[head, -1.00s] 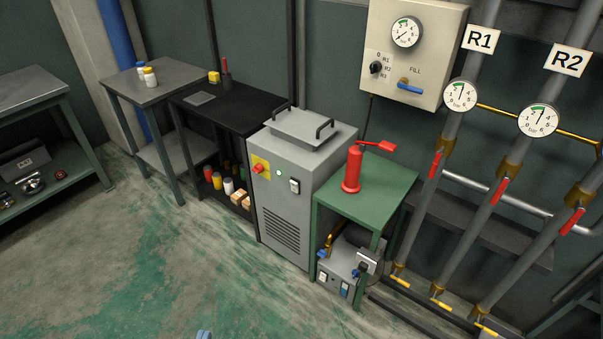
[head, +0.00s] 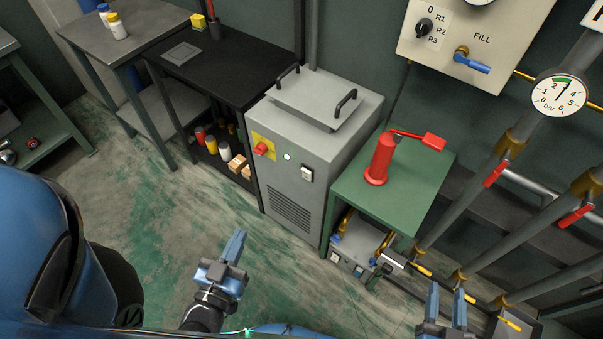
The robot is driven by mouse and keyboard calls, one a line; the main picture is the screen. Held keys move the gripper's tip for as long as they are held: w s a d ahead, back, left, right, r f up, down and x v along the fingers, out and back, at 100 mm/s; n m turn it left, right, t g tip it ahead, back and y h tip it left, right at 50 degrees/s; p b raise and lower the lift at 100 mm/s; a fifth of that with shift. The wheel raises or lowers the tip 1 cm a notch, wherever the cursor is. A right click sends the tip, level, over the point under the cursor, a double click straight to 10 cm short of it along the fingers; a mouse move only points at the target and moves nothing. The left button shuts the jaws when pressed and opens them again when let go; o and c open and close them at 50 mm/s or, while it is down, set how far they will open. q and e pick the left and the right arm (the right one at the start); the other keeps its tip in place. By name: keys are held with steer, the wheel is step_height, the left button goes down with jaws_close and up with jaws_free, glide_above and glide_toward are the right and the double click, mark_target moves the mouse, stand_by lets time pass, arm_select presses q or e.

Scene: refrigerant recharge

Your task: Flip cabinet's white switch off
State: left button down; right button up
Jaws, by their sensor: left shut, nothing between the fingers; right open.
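The grey cabinet (head: 300,190) stands against the wall near the middle of the head view, with a lid and two black handles on top. Its white switch (head: 307,174) is on the front face, right of a small lit green lamp (head: 287,156) and a red knob on a yellow plate (head: 263,148). The switch's exact position is too small to tell. My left gripper (head: 238,244) is shut and empty, in front of and below the cabinet, apart from it. My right gripper (head: 447,300) is open and empty at the lower right, apart from the switch.
A green table (head: 420,175) with a red pump (head: 381,158) stands right of the cabinet, with a grey unit (head: 352,256) beneath it. A black shelf bench (head: 240,75) stands to the left. Pipes with red valve handles run at right. The floor before the cabinet is clear.

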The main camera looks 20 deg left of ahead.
mark_target(305, 173)
arm_select(q)
steer(key=w+a+f+n+g+b, duration=0.1)
steer(key=w+f+n+b, duration=0.2)
steer(key=f+b, duration=0.3)
steer(key=w+a+f+n+g+b, duration=0.1)
steer(key=w+f+n+b, duration=0.2)
steer(key=f, duration=0.5)
steer(key=w+a+f+n+g+b, duration=0.1)
steer(key=w+f+n+b, duration=0.2)
steer(key=f+b, duration=0.35)
steer(key=w+d+f+n+t+h+b, duration=0.1)
steer(key=w+f+n+t+h+b, duration=0.2)
steer(key=w+b, duration=0.7)
step_height(305, 173, down, 3)
steer(key=w+n+h, duration=0.2)
steer(key=h, duration=0.1)
steer(key=shift+d+t+h, duration=0.2)
steer(key=shift+t+h, duration=0.1)
steer(key=shift+h, duration=0.1)
steer(key=shift+w+r, duration=0.1)
steer(key=shift+w, duration=0.05)
steer(key=x, duration=1.4)
